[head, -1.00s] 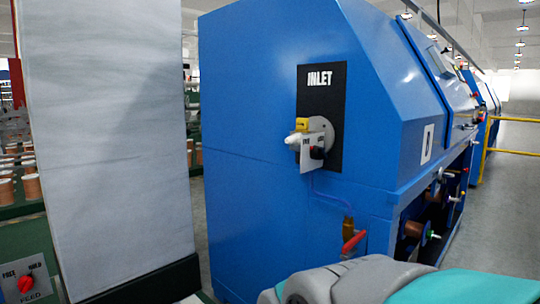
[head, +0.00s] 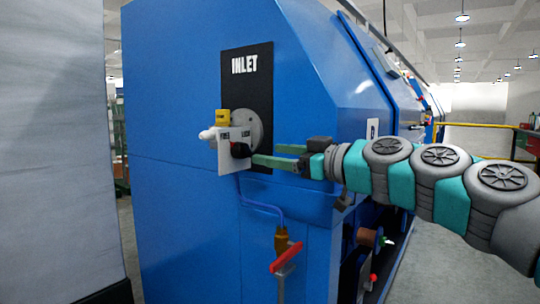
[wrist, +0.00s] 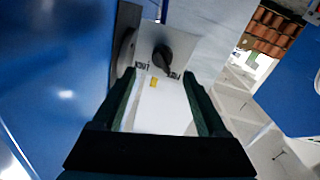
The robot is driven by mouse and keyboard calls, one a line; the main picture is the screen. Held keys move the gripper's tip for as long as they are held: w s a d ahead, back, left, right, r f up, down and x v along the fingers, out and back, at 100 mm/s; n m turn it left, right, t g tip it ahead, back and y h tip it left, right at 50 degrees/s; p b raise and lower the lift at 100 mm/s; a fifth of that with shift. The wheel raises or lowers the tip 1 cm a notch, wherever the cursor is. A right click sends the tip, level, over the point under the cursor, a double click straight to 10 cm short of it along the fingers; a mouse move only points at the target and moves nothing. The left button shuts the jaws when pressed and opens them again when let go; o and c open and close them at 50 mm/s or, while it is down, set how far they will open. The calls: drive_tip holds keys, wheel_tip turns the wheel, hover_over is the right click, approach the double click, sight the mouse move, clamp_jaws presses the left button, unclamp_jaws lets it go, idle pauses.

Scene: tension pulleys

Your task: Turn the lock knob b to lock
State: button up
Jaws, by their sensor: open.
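A black knob (head: 240,150) sits on a white plate (head: 226,158) marked FREE and LOCK, under the INLET sign on the blue machine. No letter b can be read on it. In the wrist view the knob (wrist: 162,57) is centred just beyond the fingertips, its narrow end towards the labels; which label it points to I cannot tell for sure. My gripper (head: 266,154) is open, with green fingers reaching in from the right close to the knob. In the wrist view my gripper (wrist: 158,72) has the label edge of the plate between its fingers and holds nothing.
A yellow block (head: 222,115) and a white rounded part (head: 208,134) sit beside the plate. A blue hose (head: 258,206) runs below to a valve with a red handle (head: 286,257). A pale panel (head: 60,160) stands at the left. The floor at the right is open.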

sight(248, 151)
drive_tip(key=x, duration=0.7)
drive_tip(key=shift+a, duration=0.25)
drive_tip(key=shift+s, duration=0.1)
clamp_jaws()
